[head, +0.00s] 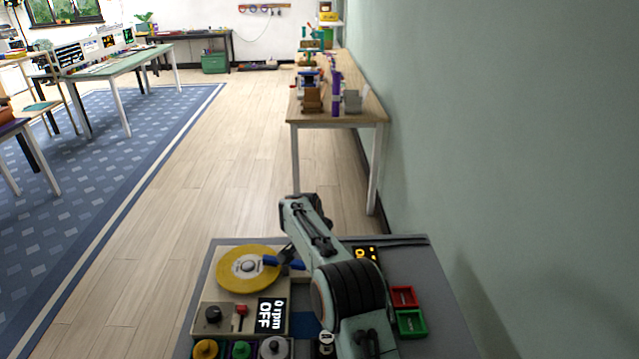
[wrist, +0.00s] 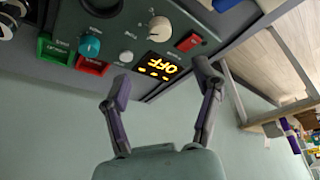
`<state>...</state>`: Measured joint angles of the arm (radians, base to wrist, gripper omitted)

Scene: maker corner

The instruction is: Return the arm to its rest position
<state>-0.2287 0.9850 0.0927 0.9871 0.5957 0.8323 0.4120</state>
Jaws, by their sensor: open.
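My gripper (wrist: 163,82) is open in the wrist view, its two dark fingers spread apart with nothing between them. My gripper is mostly hidden there by the arm links. A yellow disc (head: 240,275) lies left of the arm, with a blue piece (head: 290,263) at its right edge. I cannot tell whether they touch.
Red (head: 404,296) and green (head: 411,323) trays lie right of the arm. A green wall (head: 500,150) closes off the right. A wooden bench (head: 350,118) stands beyond; open floor lies left.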

